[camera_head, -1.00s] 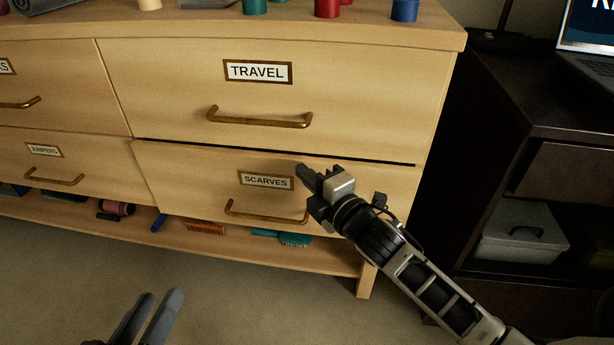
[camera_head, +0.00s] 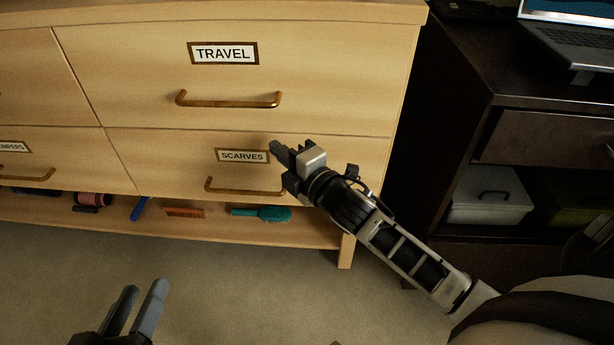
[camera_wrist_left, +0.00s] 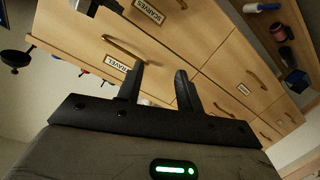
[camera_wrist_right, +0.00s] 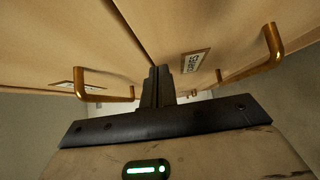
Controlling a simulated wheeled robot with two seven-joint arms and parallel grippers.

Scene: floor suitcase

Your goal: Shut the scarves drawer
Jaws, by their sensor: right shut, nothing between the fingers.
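The scarves drawer (camera_head: 150,160) is the lower right drawer of the pale wooden chest, with a framed SCARVES label (camera_head: 243,156) and a brass handle (camera_head: 240,190). In the head view its front looks flush, with only a thin seam above it. My right gripper (camera_head: 278,148) is shut and empty, its tips at the drawer front just right of the label. The right wrist view shows the shut fingers (camera_wrist_right: 158,72) close to the wood beside the label (camera_wrist_right: 195,61); contact is unclear. My left gripper (camera_head: 141,292) is open and empty, low in front of the chest.
The travel drawer (camera_head: 330,70) above looks closed. Brushes (camera_head: 262,213) and other small items lie on the open shelf (camera_head: 310,232) below. A dark cabinet (camera_head: 455,130) with a laptop (camera_head: 570,45) stands at the right. The carpet (camera_head: 230,285) in front is clear.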

